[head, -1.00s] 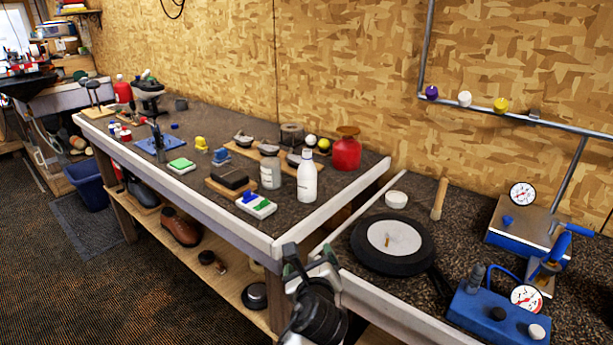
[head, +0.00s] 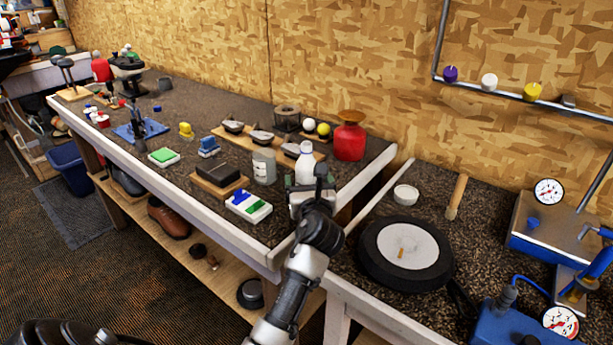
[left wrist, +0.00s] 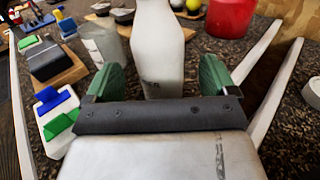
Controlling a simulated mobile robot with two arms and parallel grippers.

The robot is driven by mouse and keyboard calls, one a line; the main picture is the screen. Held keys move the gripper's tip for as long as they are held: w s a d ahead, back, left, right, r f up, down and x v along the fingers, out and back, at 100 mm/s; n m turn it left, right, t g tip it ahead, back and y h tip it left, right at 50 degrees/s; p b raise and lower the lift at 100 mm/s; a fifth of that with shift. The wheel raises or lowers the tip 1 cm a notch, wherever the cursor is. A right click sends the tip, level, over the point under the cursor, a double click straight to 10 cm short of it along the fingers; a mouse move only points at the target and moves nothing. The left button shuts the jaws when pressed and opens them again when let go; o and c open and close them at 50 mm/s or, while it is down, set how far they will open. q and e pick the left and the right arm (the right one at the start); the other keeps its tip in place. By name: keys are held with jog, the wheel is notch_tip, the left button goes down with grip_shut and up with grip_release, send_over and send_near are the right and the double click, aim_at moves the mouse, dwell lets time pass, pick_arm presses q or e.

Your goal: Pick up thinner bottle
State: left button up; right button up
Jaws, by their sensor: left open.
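The thinner bottle appears to be the white bottle (head: 305,160) with a narrow neck, standing upright near the right front corner of the long workbench. My left gripper (head: 308,184) is just in front of it and hides its lower part in the head view. In the left wrist view, the bottle (left wrist: 158,50) stands ahead, centred in the gap between the green fingers of the left gripper (left wrist: 158,82). The fingers are open, with visible space on both sides of the bottle. My right gripper is not in view.
A grey labelled can (head: 264,166) stands close left of the bottle, and a red container (head: 349,138) stands behind right. A white tray with blue and green pieces (head: 249,206) lies front left. A lower bench at right holds a round black disc (head: 370,262).

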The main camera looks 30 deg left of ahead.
aim_at(308, 180)
pick_arm(q)
jog(key=shift+x, duration=1.25)
jog(key=shift+w+a, duration=0.35)
jog(key=shift+w, duration=0.05)
jog(key=shift+s+d, duration=0.1)
jog(key=shift+c, duration=0.3)
jog(key=c, duration=0.9)
jog(key=shift+c, duration=0.8)
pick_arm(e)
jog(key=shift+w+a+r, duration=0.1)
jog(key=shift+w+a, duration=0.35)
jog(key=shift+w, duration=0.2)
pick_arm(q)
jog(key=shift+r, duration=0.15)
